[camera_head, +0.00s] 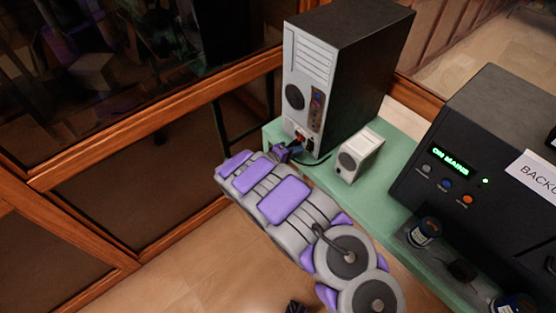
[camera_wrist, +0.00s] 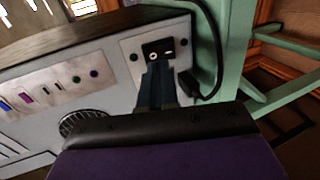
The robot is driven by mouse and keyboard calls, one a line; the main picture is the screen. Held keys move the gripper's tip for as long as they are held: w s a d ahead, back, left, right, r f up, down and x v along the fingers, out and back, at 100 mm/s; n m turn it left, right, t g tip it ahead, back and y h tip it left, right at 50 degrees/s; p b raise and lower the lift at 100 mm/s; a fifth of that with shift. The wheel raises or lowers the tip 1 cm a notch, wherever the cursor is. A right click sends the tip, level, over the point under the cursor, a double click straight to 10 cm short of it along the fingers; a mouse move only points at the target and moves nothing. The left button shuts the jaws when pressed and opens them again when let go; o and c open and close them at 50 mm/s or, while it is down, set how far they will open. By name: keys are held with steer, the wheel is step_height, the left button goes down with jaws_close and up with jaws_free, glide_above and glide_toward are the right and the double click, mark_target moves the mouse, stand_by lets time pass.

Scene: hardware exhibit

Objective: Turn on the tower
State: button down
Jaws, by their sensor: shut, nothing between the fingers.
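The tower (camera_head: 362,65) is a dark computer case with a light grey panel of vents and ports, standing on a green table. In the wrist view, its grey panel (camera_wrist: 100,62) fills the left. A black rocker switch (camera_wrist: 158,48) with a circle and a dash mark sits on a light plate there. My gripper (camera_head: 294,146) is at the low end of this panel. In the wrist view, my gripper's closed fingers (camera_wrist: 159,70) point at the switch and overlap its lower edge. I cannot tell whether they touch it. The fingers hold nothing.
A small white speaker-like box (camera_head: 359,155) stands right of the tower. A black backup unit (camera_head: 440,190) with a green "ON MAINS" display is further right. A black cable (camera_wrist: 213,60) runs beside the switch. The green table (camera_head: 392,178) borders a wood-framed glass partition.

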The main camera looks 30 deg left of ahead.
steer(key=p+v, duration=0.1)
steer(key=v, duration=0.9)
steer(key=shift+p, duration=0.4)
steer(key=shift+s+r, duration=0.15)
